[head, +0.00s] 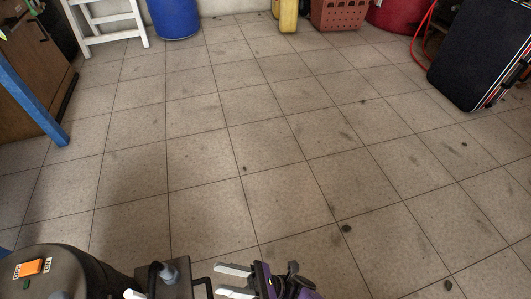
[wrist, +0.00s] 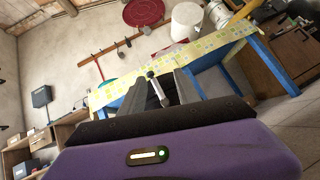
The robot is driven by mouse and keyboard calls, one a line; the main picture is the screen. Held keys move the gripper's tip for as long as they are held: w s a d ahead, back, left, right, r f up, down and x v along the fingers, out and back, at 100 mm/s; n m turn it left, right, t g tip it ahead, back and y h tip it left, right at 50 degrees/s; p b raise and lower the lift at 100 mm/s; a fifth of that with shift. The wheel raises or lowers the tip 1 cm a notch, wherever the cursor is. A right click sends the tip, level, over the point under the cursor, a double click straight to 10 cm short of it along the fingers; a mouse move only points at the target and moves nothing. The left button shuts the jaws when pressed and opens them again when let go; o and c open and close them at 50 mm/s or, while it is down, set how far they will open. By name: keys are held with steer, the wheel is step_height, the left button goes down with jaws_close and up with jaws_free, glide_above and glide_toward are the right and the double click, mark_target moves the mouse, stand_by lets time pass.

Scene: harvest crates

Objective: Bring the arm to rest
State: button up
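My gripper (head: 218,279) is at the bottom of the head view, low and close to my own body. Its two pale fingers are apart, with nothing seen held between them. In the wrist view its purple body fills the lower part of the picture, and the dark grey fingers (wrist: 158,92) point away from the camera. My arm is folded in near my base, and most of it is out of view.
Tiled floor (head: 240,150) ahead is clear. A black suitcase (head: 480,50) stands at right; a blue drum (head: 174,17), yellow can (head: 288,15) and red-brown basket (head: 338,13) stand at the back. The wrist view shows a table with a yellow patterned top (wrist: 175,65).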

steer(key=w+a+r+m+t+h, duration=0.1)
steer(key=w+m+t+h, duration=0.1)
steer(key=w+m+t, duration=0.4)
steer(key=w+a+r+m+t+h, duration=0.15)
steer(key=m+t, duration=0.25)
steer(key=m, duration=0.5)
steer(key=s+d+r+m+t+h+p, duration=0.1)
steer(key=d+r+m+t+h, duration=0.1)
steer(key=d+m+t+h, duration=0.6)
steer(key=d+r+m+t+h, duration=0.15)
steer(key=m+h, duration=0.35)
steer(key=m, duration=0.7)
steer(key=s+d+r+m+g+h+p, duration=0.1)
steer(key=s+d+r+m+g+h, duration=0.15)
steer(key=s+d+r+m, duration=0.35)
steer(key=s+d+r+m+g+h+p, duration=0.1)
steer(key=s+d+r+m+h, duration=0.25)
steer(key=s+d, duration=0.55)
steer(key=s+d+r+m+g+h+p, duration=0.1)
steer(key=s+d+r+m+g+h, duration=0.15)
steer(key=s+d+m+h, duration=0.35)
step_height(320, 180, up, 38)
steer(key=n+y+p, duration=0.1)
steer(key=y+p, duration=0.1)
steer(key=p, duration=3.5)
steer(key=shift+s+d+r+p, duration=0.15)
steer(key=shift+s+d+p, duration=0.15)
steer(key=shift+s+d, duration=0.15)
steer(key=shift+y, duration=0.25)
